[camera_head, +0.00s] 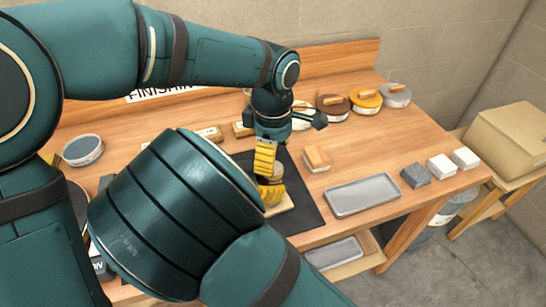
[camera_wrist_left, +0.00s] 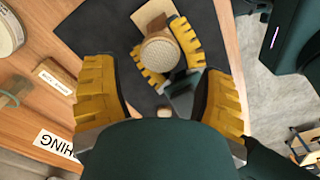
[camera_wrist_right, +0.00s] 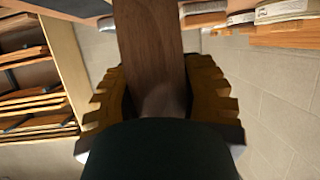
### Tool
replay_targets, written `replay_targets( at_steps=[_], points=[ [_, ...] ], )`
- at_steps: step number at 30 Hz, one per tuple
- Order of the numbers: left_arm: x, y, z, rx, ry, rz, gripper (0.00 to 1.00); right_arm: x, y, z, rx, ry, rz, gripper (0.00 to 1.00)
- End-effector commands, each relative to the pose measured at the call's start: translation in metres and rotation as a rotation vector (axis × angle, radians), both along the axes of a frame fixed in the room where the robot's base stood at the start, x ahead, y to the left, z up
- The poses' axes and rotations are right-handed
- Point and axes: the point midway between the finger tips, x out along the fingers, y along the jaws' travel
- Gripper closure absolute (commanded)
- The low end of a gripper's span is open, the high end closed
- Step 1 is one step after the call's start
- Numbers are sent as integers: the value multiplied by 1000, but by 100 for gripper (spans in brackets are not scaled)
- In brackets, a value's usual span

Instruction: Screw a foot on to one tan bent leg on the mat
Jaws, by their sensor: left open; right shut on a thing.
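A bent wooden leg stands on the dark mat (camera_head: 302,208); its tan flat part (camera_head: 284,206) shows low beside my right gripper and in the left wrist view (camera_wrist_left: 152,14). My right gripper (camera_head: 271,194) is shut on the leg, which looks brown in shade in the right wrist view (camera_wrist_right: 151,55). A round beige textured foot (camera_wrist_left: 160,52) sits above the right fingers; whether it is threaded on cannot be told. My left gripper (camera_head: 265,158) is open above the foot, its fingers apart on both sides and clear of it in the left wrist view (camera_wrist_left: 163,98).
A grey metal tray (camera_head: 362,194) lies right of the mat. A tan-topped block (camera_head: 316,157) and several small blocks (camera_head: 415,176) are nearby. My right arm hides the table's front left.

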Motion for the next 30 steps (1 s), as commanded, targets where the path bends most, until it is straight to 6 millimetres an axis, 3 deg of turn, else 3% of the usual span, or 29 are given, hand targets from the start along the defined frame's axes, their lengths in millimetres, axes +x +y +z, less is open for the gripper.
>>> replay_targets(
  at_steps=[7,18,30],
  points=[
    [0,0,2,0,-1,14,27,0,0,0,0,0,0,100],
    [0,0,34,0,-1,273,27,0,0,0,0,0,0,100],
    [0,0,31,1,1,282,27,0,0,0,0,0,0,100]
  ],
)
